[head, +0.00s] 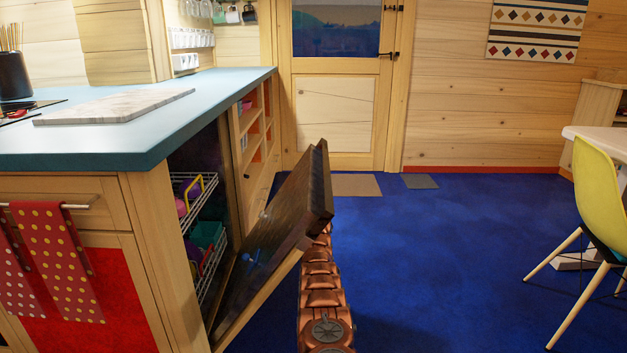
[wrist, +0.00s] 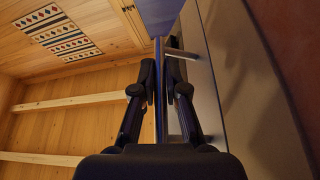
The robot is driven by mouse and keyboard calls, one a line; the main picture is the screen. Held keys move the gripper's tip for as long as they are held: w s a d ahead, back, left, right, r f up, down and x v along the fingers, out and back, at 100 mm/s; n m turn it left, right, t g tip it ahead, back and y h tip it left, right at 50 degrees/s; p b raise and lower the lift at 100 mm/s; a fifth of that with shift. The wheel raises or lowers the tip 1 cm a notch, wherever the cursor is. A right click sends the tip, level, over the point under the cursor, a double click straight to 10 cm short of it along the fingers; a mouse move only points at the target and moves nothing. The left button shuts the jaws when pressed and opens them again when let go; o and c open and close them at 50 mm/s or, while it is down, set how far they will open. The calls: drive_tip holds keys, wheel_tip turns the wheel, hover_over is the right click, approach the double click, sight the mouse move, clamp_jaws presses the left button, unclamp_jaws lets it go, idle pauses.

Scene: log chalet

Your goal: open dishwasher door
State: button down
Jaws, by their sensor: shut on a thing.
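The dishwasher door (head: 285,225) is partly open in the head view, tilted outward from the end of the counter. Inside the dishwasher opening, two wire racks (head: 207,185) hold colourful dishes. In the wrist view, the grey front of the door (wrist: 222,75) lies to the right, with its bar handle (wrist: 159,90) standing off it. My gripper (wrist: 162,85) has one finger on each side of the handle and is shut on it. In the head view my gripper is hidden behind the door; only my copper-coloured arm shows beyond its edge.
A blue counter top (head: 110,125) with a marble board (head: 115,105) extends left of the door. Red dotted towels (head: 60,260) hang at the counter front. A yellow chair (head: 598,190) stands at the right. Blue floor (head: 440,260) is clear between door and chair.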

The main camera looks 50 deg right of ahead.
drive_tip(key=s+d+f+b, duration=0.2)
drive_tip(key=s+f, duration=0.1)
drive_tip(key=f, duration=0.1)
drive_tip(key=shift+d+f, duration=0.3)
drive_tip(key=shift+f, duration=0.1)
drive_tip(key=shift+s, duration=0.15)
drive_tip(key=c, duration=1.2)
unclamp_jaws()
drive_tip(key=shift+s+d+r, duration=0.1)
drive_tip(key=shift+r, duration=0.05)
